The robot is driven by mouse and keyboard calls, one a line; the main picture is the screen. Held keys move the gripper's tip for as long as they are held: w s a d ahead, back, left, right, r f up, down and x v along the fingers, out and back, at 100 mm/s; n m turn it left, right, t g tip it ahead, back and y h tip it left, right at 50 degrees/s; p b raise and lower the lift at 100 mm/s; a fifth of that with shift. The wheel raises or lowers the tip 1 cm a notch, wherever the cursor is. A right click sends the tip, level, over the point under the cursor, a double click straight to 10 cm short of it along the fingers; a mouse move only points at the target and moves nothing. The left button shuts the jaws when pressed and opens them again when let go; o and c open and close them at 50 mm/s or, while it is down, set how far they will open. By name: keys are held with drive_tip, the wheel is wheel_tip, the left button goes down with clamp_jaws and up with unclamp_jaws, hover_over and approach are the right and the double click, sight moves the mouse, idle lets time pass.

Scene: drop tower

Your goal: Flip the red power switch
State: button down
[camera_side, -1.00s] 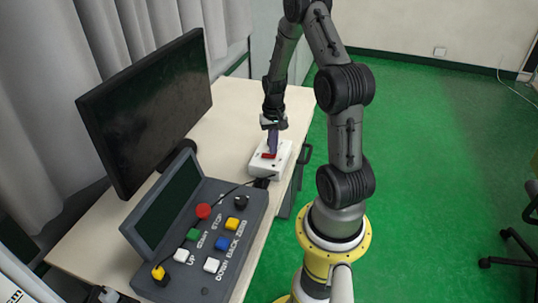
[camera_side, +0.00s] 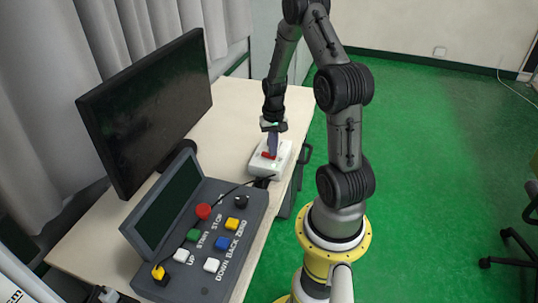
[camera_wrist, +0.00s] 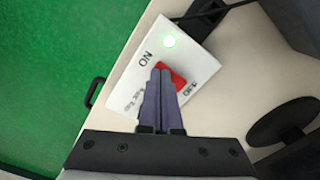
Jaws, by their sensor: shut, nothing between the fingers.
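The red power switch (camera_side: 268,155) is a rocker on top of a white box (camera_side: 262,171) lying on the table. In the wrist view, the red switch (camera_wrist: 178,75) sits partly behind my fingers, between an ON marking and a partly readable marking at the other end. The gripper also shows over the box in the side view (camera_side: 272,151).
A dark control console (camera_side: 228,262) with several coloured buttons stands at the near end of the table. A black monitor (camera_side: 150,110) stands to the left. A dark cable (camera_side: 235,189) runs from the box towards the console.

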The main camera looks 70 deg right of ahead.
wheel_tip(320, 180, up, 7)
idle(0.8)
drive_tip(key=shift+f, duration=0.15)
drive_tip(key=w+a+r+n+t+h, duration=0.1)
drive_tip(key=w+a+r+n+t, duration=0.2)
drive_tip(key=a+r, duration=0.45)
drive_tip(key=w+a+r+n+t+h, duration=0.1)
drive_tip(key=w+a+r+n, duration=0.1)
drive_tip(key=w+a+r, duration=0.45)
drive_tip(key=s+a+r+n+t+y, duration=0.1)
drive_tip(key=s+a+r+n, duration=0.1)
drive_tip(key=s+a+r, duration=0.25)
drive_tip(key=s+a+r+n+t, duration=0.1)
drive_tip(key=s+a+r+n, duration=0.15)
drive_tip(key=a, duration=0.35)
drive_tip(key=s+a+f+n+y, duration=0.1)
drive_tip(key=s+a, duration=0.3)
drive_tip(key=s, duration=0.5)
drive_tip(key=shift+a+f+n, duration=0.15)
drive_tip(key=shift+f+n, duration=0.25)
drive_tip(key=shift+n, duration=0.35)
